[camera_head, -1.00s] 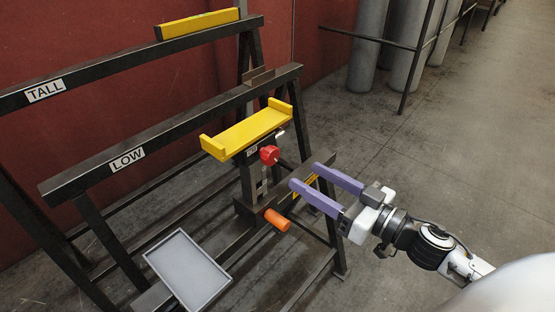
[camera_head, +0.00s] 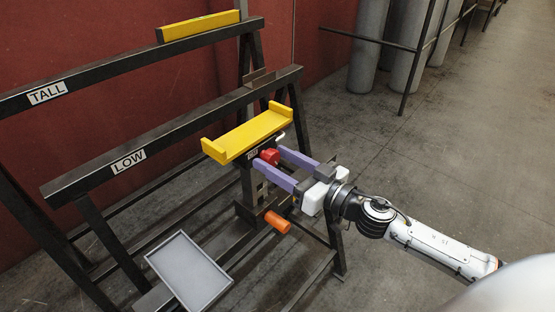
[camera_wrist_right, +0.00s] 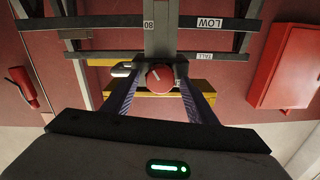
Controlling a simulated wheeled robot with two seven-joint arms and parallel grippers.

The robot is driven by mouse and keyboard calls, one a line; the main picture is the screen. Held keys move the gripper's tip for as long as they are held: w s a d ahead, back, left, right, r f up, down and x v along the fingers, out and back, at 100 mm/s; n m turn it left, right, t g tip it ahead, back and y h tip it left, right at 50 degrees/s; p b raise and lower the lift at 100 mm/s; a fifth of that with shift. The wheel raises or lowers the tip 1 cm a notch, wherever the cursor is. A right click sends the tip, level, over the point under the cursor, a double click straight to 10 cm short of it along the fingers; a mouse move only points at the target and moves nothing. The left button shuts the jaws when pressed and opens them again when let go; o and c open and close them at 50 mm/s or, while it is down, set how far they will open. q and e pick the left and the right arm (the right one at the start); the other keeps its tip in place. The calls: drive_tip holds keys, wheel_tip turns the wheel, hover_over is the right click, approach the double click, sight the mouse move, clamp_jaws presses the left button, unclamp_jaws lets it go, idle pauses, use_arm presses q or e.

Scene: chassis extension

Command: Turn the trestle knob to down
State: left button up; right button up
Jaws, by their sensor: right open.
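The red knob (camera_head: 270,156) sits on the front of the trestle's post, below the yellow cradle (camera_head: 248,134). In the right wrist view the knob (camera_wrist_right: 159,78) is round, with a pale line across its face pointing to the upper left. My right gripper (camera_head: 276,166) is open, with one purple finger on each side of the knob. The fingers reach around it and I cannot tell whether they touch it. In the wrist view the fingers (camera_wrist_right: 158,98) flank the knob with gaps on both sides. My left gripper is not in view.
An orange handle (camera_head: 277,221) sticks out below the knob. A grey tray (camera_head: 188,270) lies at the lower left. Black trestle beams marked LOW (camera_head: 128,161) and TALL (camera_head: 47,93) stand on the left. The floor on the right is clear.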

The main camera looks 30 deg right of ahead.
drive_tip(key=c, duration=1.1)
drive_tip(key=shift+o, duration=0.2)
drive_tip(key=shift+n, duration=0.3)
